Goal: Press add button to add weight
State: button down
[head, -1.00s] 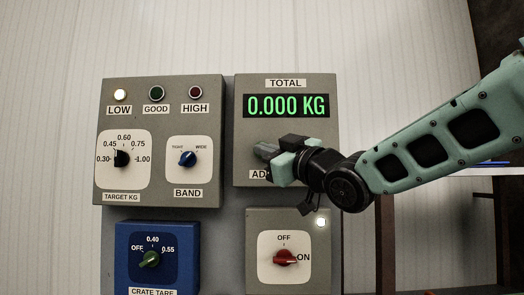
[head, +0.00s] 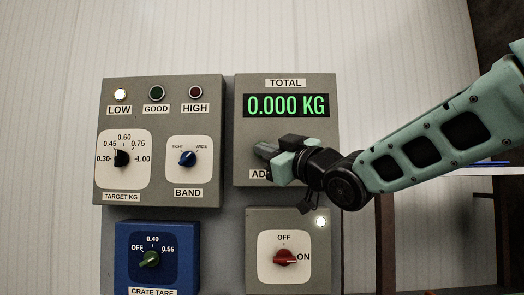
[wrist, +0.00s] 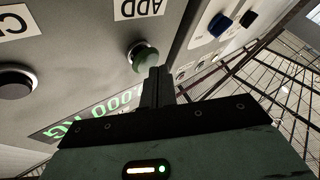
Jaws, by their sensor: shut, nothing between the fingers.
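The green add button (wrist: 143,56) shows in the wrist view below the upside-down ADD label (wrist: 139,8). My gripper (head: 262,152) is shut and empty in front of the TOTAL panel (head: 243,133). In the wrist view its fingertips (wrist: 158,74) are right beside the green button; I cannot tell whether they touch it. The green display (head: 287,105) reads 0.000 KG.
A dark round button (wrist: 16,82) sits on the same panel. The left panel has a lit LOW lamp (head: 120,95), a target knob (head: 122,158) and a band knob (head: 187,158). Below are the blue crate tare box (head: 128,262) and a red switch (head: 284,257) pointing to ON.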

jog(key=shift+w, duration=0.5)
dwell(0.6)
dwell(0.3)
jog(key=shift+s+b, duration=0.8)
jog(key=shift+s, duration=0.15)
jog(key=s+b, duration=0.4)
jog(key=s, duration=0.1)
jog(key=shift+a, duration=0.1)
dwell(0.6)
